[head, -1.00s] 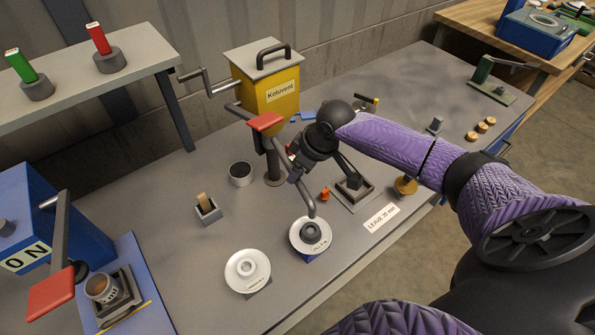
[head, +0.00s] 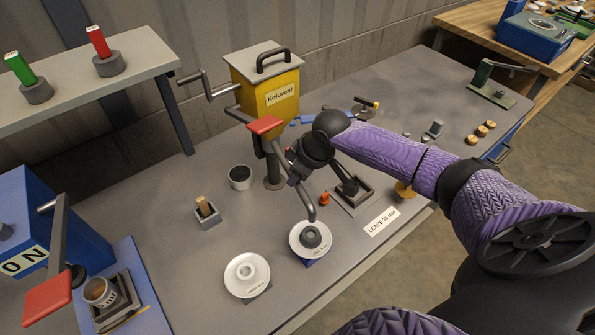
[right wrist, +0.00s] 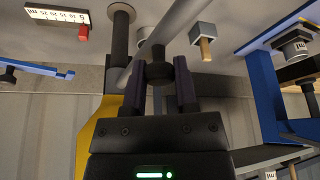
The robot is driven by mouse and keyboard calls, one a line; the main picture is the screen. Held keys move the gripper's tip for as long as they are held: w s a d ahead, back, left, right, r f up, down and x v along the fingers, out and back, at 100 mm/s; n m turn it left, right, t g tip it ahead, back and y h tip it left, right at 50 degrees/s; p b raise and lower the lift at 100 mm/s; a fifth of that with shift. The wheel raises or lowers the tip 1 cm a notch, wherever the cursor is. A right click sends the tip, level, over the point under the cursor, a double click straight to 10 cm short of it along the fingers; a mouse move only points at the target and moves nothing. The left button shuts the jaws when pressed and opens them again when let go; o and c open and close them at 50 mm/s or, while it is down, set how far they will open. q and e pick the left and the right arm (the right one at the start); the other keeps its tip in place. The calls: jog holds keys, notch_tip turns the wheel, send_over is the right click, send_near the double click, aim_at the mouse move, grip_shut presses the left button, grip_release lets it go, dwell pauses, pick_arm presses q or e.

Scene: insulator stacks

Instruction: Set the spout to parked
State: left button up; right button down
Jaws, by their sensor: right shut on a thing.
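The yellow Koluvent dispenser (head: 275,98) stands at the back of the grey bench. Its grey spout (head: 304,199) slopes down and forward, its bent tip over a white dish with a grey cup (head: 312,236). My right gripper (head: 295,180) is beside the spout, its fingers partly hidden by my wrist. In the right wrist view, my right gripper (right wrist: 172,85) is shut on a dark knob (right wrist: 158,70) at the grey spout pipe (right wrist: 170,38). A red-topped lever (head: 264,125) sits at the dispenser's front. My left gripper is not in view.
A second white dish (head: 247,274) lies left of the spout tip. A dark cup (head: 240,176), a small box with a wooden piece (head: 207,213) and an orange piece (head: 325,198) stand nearby. The blue ON machine (head: 45,235) is at the left.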

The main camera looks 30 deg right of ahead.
dwell(0.3)
dwell(0.7)
jog(key=a+m+p, duration=0.1)
jog(key=a+p, duration=0.1)
jog(key=w+a+m+h+p, duration=0.1)
jog(key=a+m+p, duration=0.1)
jog(key=shift+w+a+t+p, duration=0.1)
jog(key=shift+t+p, duration=0.2)
jog(key=shift+p, duration=0.05)
jog(key=shift+c, duration=1.9)
grip_release()
